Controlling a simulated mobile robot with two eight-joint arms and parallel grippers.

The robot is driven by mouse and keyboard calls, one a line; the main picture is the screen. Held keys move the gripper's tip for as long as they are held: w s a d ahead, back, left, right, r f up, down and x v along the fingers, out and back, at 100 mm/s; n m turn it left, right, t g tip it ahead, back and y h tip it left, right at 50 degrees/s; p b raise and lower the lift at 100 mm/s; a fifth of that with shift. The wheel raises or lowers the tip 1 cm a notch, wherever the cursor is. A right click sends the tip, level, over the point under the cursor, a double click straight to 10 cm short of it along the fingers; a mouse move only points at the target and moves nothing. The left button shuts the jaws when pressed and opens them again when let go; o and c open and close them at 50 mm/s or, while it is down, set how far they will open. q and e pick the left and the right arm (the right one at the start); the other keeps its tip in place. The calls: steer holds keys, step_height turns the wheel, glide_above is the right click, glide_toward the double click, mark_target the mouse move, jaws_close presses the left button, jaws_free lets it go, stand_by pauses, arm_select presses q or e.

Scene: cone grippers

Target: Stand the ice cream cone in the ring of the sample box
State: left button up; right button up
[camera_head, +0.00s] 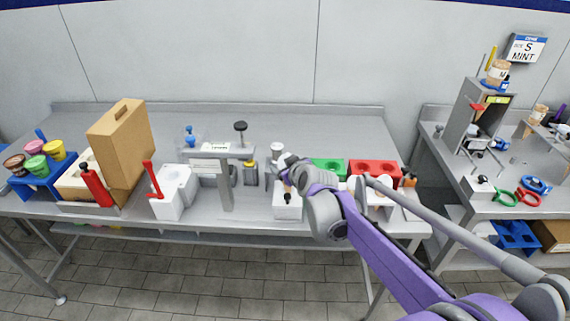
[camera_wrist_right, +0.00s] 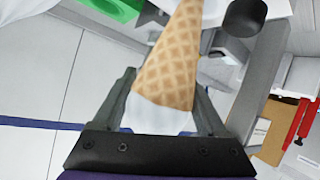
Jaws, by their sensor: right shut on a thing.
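In the right wrist view, the ice cream cone (camera_wrist_right: 172,62) is a tan waffle cone with a white part at its wide end. It lies between the fingers of my right gripper (camera_wrist_right: 168,95), which is shut on it, with the narrow end pointing away from the palm. In the head view, my right gripper (camera_head: 288,172) is over the bench, just above a small white box (camera_head: 287,211). The arm and gripper largely hide the cone there. I cannot tell whether this white box is the sample box, and no ring shows clearly. My left gripper is out of view.
A green box (camera_head: 328,169) and a red box (camera_head: 375,168) stand right of the gripper. A grey stand (camera_head: 225,185), a white block with a red lever (camera_head: 175,192) and a cardboard case (camera_head: 121,145) are to the left. The back of the bench (camera_head: 300,120) is clear.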

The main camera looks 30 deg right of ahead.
steer(key=shift+f, duration=0.2)
steer(key=shift+f, duration=0.3)
steer(key=shift+s+f+b, duration=0.1)
steer(key=shift+f+b, duration=0.8)
steer(key=shift+f, duration=0.35)
steer(key=o, duration=0.9)
steer(key=shift+a, duration=0.1)
steer(key=p+v, duration=0.1)
steer(key=v, duration=1)
steer(key=shift+f, duration=0.1)
